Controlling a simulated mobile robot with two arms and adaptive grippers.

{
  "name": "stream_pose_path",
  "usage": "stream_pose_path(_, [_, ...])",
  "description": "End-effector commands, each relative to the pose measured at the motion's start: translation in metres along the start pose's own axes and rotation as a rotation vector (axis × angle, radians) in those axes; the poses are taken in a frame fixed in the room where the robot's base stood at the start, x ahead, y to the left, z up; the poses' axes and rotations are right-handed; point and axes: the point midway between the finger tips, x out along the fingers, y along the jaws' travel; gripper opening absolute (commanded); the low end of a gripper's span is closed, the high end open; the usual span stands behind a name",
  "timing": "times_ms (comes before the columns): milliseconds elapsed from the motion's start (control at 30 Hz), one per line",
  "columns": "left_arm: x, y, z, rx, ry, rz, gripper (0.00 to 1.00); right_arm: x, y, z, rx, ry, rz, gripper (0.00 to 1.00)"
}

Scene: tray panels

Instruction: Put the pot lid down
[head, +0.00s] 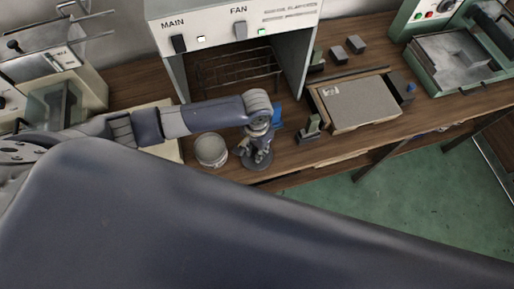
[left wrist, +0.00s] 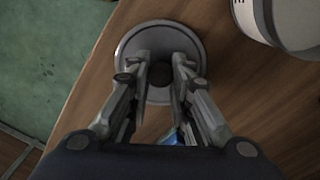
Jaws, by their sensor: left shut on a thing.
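The pot lid (left wrist: 160,35) is a round grey disc with a lighter rim and a dark knob, seen from above in the left wrist view. In the head view the lid (head: 258,165) is a dark disc over the wooden bench near its front edge. My left gripper (left wrist: 160,72) points down and is shut on the lid's knob. The lid looks level and close to the bench top; I cannot tell whether it touches. A pale round pot (head: 211,150) stands just left of the lid in the head view; its side shows at the wrist view's top right (left wrist: 288,20). My right gripper is not in view.
A white panel unit (head: 235,22) marked MAIN and FAN stands behind. A small dark stand (head: 310,128) and a grey-topped wooden box (head: 357,104) are to the right. A blue object (head: 278,116) is behind the gripper. The bench's front edge (head: 290,172) is near the lid.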

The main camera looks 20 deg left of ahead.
Motion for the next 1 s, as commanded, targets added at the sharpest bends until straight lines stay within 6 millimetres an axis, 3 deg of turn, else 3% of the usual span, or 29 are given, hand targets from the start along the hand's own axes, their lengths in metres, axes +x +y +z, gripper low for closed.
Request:
stream_pose_path(167, [0.003, 0.000, 0.000, -0.001, -0.001, 0.001, 0.00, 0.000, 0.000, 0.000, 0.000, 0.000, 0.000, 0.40])
stream_pose_path(200, [0.002, 0.000, 0.000, 0.000, 0.000, 0.001, 0.29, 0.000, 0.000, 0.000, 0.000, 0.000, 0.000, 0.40])
stream_pose_path(267, [0.002, 0.000, 0.000, 0.000, 0.000, 0.001, 0.40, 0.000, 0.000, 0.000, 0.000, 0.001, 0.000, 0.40])
stream_pose_path(667, [-0.002, 0.000, 0.000, -0.001, 0.000, 0.000, 0.40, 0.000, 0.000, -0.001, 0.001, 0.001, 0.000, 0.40])
stream_pose_path(833, [-0.025, 0.001, -0.001, 0.000, 0.003, 0.002, 0.40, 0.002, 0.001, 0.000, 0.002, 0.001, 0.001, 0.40])
stream_pose_path(1000, [-0.062, 0.000, -0.001, 0.000, 0.004, 0.001, 0.40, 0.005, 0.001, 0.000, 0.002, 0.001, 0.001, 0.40])
